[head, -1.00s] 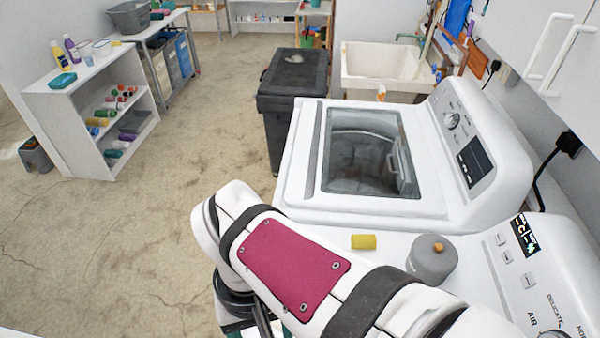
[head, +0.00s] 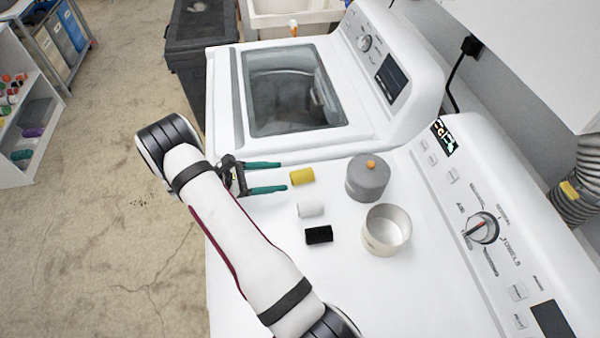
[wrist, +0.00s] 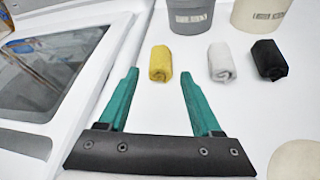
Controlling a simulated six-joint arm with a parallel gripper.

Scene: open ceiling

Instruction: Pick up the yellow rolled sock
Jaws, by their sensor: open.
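The yellow rolled sock (head: 302,176) lies on the white top of the dryer, near its edge beside the washer. My gripper (head: 283,177) is open and empty, its two green fingers pointing toward the sock from the left. In the wrist view the yellow sock (wrist: 161,64) lies just beyond the fingertips, in line with the gap between them (wrist: 158,78). The sock is not between the fingers. A white rolled sock (head: 310,209) and a black rolled sock (head: 319,235) lie in a row with it.
The dryer's control panel (head: 483,228) is at the right.

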